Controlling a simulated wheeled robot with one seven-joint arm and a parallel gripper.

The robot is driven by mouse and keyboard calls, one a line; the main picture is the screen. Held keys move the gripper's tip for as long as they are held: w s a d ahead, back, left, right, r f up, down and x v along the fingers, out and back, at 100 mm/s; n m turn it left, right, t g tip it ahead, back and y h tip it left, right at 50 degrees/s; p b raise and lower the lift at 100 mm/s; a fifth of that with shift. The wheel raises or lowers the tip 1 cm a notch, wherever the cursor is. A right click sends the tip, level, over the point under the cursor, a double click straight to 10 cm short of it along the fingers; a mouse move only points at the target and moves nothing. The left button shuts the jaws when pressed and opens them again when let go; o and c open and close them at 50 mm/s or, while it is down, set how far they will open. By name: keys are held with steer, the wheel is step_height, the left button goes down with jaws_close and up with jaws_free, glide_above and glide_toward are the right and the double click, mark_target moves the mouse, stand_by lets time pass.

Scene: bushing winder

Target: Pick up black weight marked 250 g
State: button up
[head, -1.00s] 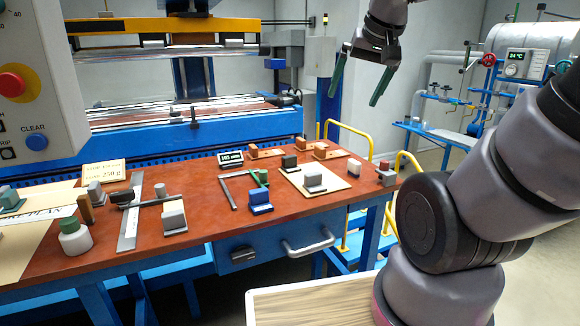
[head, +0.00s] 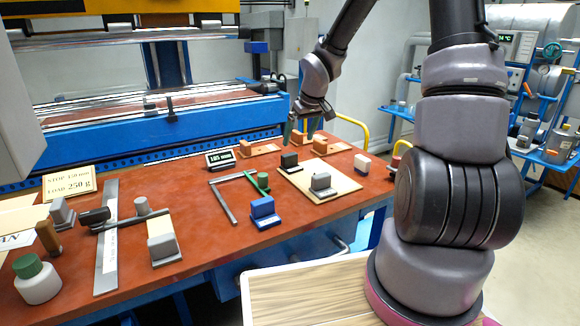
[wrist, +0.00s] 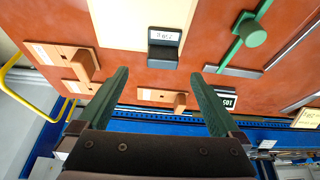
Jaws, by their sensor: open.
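The black weight (head: 290,161) stands at the back of a cream board (head: 297,178) on the red-brown workbench. In the wrist view the black weight (wrist: 163,52) stands just beyond my fingertips, with a pale label on it that I cannot read surely. My gripper (head: 302,132) hangs above the back part of the bench, behind the weight and near the wooden blocks. In the wrist view my gripper (wrist: 160,73) has its two green fingers wide apart with nothing between them.
A grey block (head: 321,184) stands on the same board, in front of the weight. Orange wooden blocks (head: 320,145) on pale bases lie at the back. A blue block (head: 262,208), a green clamp-like part (head: 258,181) and a small display (head: 220,159) are to the left.

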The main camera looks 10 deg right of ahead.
mark_target(291, 157)
steer(key=x, duration=0.5)
steer(key=shift+a+x, duration=0.1)
steer(key=shift+x, duration=1.25)
steer(key=shift+a+x, duration=0.15)
steer(key=shift+x, duration=1.15)
steer(key=shift+s, duration=0.15)
steer(key=c, duration=1.5)
